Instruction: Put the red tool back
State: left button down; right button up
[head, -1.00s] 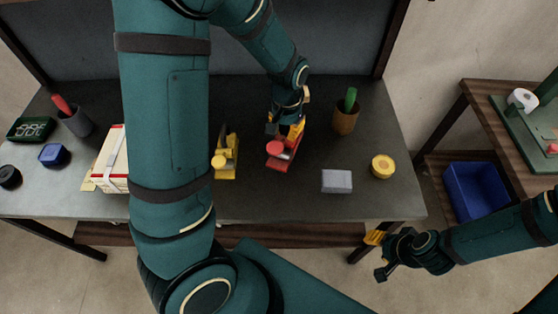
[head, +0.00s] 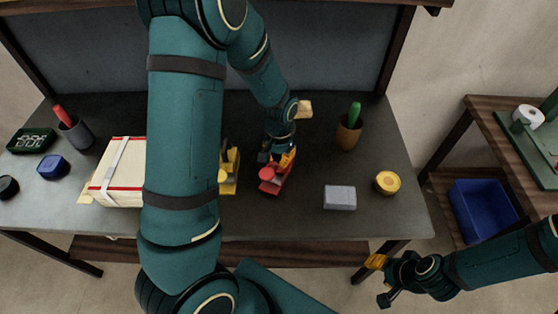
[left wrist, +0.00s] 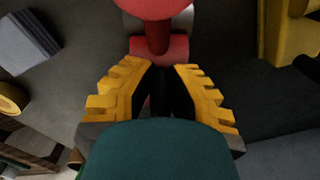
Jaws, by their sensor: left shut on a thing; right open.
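The red tool (head: 270,183) is near the middle of the workbench in the head view, just right of a similar yellow tool (head: 229,178). My left gripper (head: 281,158) is over the red tool's far end and shut on it. In the left wrist view, the red tool (left wrist: 158,45) shows a round red knob and a red body, with a dark part between my yellow fingers (left wrist: 163,78). I cannot tell whether the red tool touches the bench. My right gripper (head: 379,280) is open and empty, off the bench's front right corner.
A grey block (head: 340,197) and a yellow roll (head: 387,183) are to the right, with a brown cup (head: 348,136) behind. A strapped box (head: 120,180), blue object (head: 52,166) and grey cup (head: 76,133) are left. A blue bin (head: 484,210) is on the side shelf.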

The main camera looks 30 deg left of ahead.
pick_arm(q)
jog(key=shift+w+f, duration=0.1)
jog(key=shift+f, duration=0.55)
jog(key=c, duration=1.4)
grip_release()
jog(key=shift+f, duration=0.1)
jog(key=o, duration=0.3)
jog(key=shift+o, duration=0.2)
